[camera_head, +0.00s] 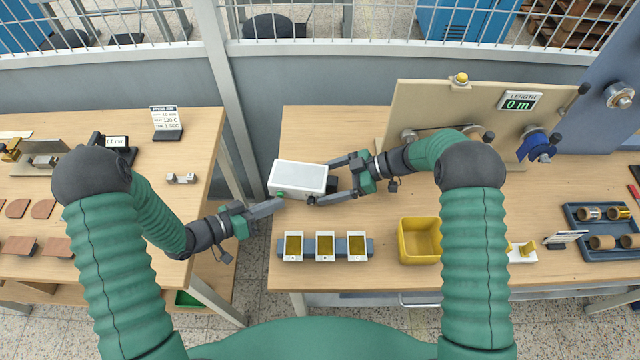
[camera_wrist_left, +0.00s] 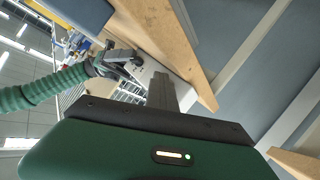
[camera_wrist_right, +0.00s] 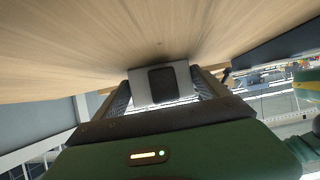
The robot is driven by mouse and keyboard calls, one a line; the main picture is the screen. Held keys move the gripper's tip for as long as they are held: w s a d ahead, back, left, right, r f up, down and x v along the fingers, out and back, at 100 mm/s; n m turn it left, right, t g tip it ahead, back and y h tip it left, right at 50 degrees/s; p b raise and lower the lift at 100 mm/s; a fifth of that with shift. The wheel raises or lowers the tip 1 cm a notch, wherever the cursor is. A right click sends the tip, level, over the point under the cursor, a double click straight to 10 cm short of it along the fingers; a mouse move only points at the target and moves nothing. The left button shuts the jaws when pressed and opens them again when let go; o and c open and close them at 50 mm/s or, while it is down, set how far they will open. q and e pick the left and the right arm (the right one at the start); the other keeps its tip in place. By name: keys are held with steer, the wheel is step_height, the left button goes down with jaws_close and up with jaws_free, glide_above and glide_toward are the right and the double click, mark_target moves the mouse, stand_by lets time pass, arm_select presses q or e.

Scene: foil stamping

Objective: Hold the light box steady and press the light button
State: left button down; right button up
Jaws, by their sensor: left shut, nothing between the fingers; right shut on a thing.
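The white light box (camera_head: 298,177) sits at the left edge of the right table. Its small green button (camera_head: 280,194) is on its front left corner. My right gripper (camera_head: 322,183) is shut on the box's right end, one finger behind and one in front. The right wrist view shows the box (camera_wrist_right: 141,90) between the fingers, with a dark square on its end. My left gripper (camera_head: 279,203) is shut and empty, its tips at the green button; I cannot tell whether they touch it. In the left wrist view the closed fingers (camera_wrist_left: 161,88) overlap the white box (camera_wrist_left: 178,87).
A grey holder (camera_head: 369,248) with several gold-faced white cards lies in front of the box. A yellow bin (camera_head: 419,240) stands right of it. A tan panel machine (camera_head: 440,105) with a length display is behind. A gap separates the left table (camera_head: 200,150) from this one.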

arm_select(q)
steer(key=shift+w+d+r, duration=0.1)
steer(key=shift+w+r, duration=0.05)
steer(key=shift+w, duration=0.3)
arm_select(e)
steer(key=shift+s+a, duration=0.15)
arm_select(q)
steer(key=shift+s, duration=0.45)
steer(key=s+a, duration=0.1)
steer(key=s, duration=0.5)
arm_select(e)
steer(key=o, duration=0.9)
steer(key=shift+c, duration=0.2)
arm_select(q)
steer(key=shift+a, duration=0.1)
